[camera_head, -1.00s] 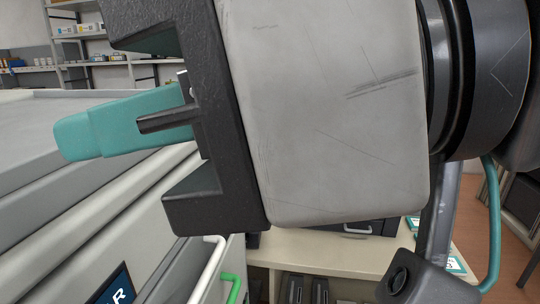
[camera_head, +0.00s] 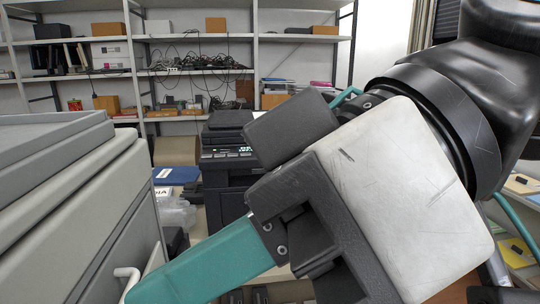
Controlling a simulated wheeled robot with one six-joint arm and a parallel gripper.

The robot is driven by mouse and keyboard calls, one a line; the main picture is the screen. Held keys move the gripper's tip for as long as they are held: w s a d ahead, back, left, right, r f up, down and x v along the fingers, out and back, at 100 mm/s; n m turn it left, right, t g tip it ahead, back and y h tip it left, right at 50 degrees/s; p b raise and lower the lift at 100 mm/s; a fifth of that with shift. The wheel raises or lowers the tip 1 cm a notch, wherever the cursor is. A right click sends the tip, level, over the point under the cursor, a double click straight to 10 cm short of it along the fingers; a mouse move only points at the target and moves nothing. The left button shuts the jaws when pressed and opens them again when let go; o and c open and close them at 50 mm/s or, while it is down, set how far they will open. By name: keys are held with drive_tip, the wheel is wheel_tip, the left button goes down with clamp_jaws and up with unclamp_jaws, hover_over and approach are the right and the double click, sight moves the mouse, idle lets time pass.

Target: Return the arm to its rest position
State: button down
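My gripper (camera_head: 205,268) fills the lower middle and right of the head view. It has a scuffed white-grey housing, dark blocks and a teal finger that slopes down to the lower left. The fingertip reaches the bottom edge of the picture. Only one finger shows clearly, so the gap between the fingers is hidden. I see nothing held. My dark wrist and arm links rise to the upper right. No toner cartridge can be made out clearly.
A grey machine (camera_head: 70,190) with a white handle stands close on the left. A black printer (camera_head: 225,160) stands behind my gripper. Plastic-wrapped items (camera_head: 174,212) lie beside it. Shelves (camera_head: 195,37) with boxes and cables line the back wall. Yellow and white items lie at the right edge.

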drive_tip(key=w+d+f+m+t+h, duration=0.3)
drive_tip(key=w+d+f+m+h, duration=0.45)
drive_tip(key=d+f, duration=0.6)
drive_tip(key=w+d+f+m+h, duration=0.1)
drive_tip(key=d+f+m+h, duration=0.1)
drive_tip(key=d, duration=0.6)
drive_tip(key=w+d+f+m+h, duration=0.2)
drive_tip(key=d+f+m, duration=0.2)
drive_tip(key=d, duration=0.5)
drive_tip(key=shift+w+d+f+m, duration=0.2)
drive_tip(key=shift+w+d+m, duration=0.05)
drive_tip(key=shift+m, duration=0.6)
